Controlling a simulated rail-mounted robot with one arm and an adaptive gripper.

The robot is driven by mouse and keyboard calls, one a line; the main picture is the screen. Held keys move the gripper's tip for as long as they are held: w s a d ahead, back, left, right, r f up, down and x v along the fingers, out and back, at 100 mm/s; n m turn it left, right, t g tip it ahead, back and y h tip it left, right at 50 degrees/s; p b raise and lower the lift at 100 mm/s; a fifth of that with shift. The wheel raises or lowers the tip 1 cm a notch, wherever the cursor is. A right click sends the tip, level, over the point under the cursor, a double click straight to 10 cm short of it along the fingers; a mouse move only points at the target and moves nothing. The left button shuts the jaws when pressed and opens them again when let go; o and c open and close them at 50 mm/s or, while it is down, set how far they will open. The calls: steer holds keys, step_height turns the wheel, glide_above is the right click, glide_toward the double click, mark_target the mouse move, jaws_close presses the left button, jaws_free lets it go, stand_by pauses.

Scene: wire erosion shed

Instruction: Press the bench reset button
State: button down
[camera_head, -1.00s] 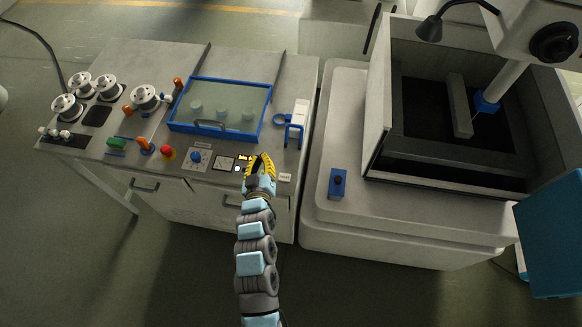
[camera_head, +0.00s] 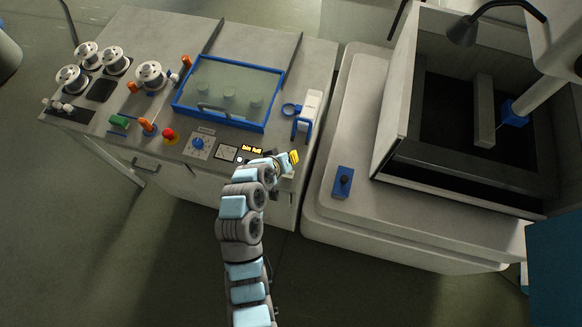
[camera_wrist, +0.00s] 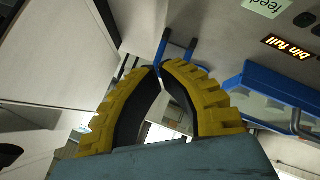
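The bench (camera_head: 315,60) has a control strip along its front edge, and no reset label is readable. The display also shows in the wrist view (camera_wrist: 289,47). My gripper (camera_head: 294,157) is at the strip's right end, right of the display, with my wrist covering part of the front edge. In the wrist view its yellow fingertips (camera_wrist: 160,67) meet, with nothing between them.
A blue-framed clear cover (camera_head: 228,92) with a handle lies behind the strip. A blue bracket (camera_head: 302,125) stands close behind my gripper. Wire spools (camera_head: 151,75) stand at the left. A machine (camera_head: 345,110) with a blue switch box (camera_head: 343,182) is at the right.

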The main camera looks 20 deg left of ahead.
steer(key=shift+s, duration=0.1)
stand_by(0.3)
steer(key=shift+f+b, duration=2.5)
steer(key=shift+f, duration=1.95)
steer(key=shift+f, duration=0.1)
steer(key=shift+f+b, duration=0.3)
steer(key=shift+f+b, duration=0.3)
steer(key=shift+f, duration=0.1)
steer(key=shift+r, duration=0.1)
steer(key=shift+r+p, duration=0.45)
steer(key=shift+r, duration=0.3)
steer(key=shift+r, duration=0.1)
steer(key=shift+r+p, duration=1.35)
steer(key=shift+r, duration=1)
